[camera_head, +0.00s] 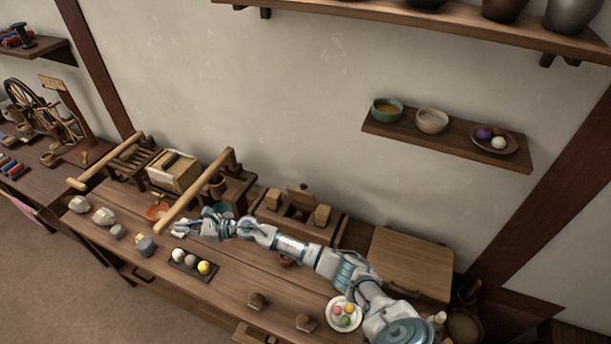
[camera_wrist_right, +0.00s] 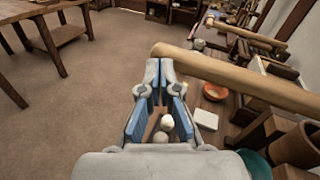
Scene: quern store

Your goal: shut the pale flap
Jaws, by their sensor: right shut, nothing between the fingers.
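I cannot tell for sure which piece is the pale flap. A large pale wooden box (camera_head: 410,262) with a flat top stands at the right end of the bench, and a smaller pale wooden box (camera_head: 173,172) stands at the back left. A light wooden front (camera_head: 252,334) juts from the bench's front edge, cut off by the frame. My right gripper (camera_head: 185,228) is shut and empty over the bench's left part, below a long wooden pole (camera_head: 195,192). Its fingers show in the right wrist view (camera_wrist_right: 160,70). My left gripper is not in view.
A dark tray with several balls (camera_head: 190,262) lies in front of my right gripper. An orange bowl (camera_head: 157,212) and a white block (camera_wrist_right: 205,118) are close by. A plate of coloured balls (camera_head: 344,313) sits beside my arm.

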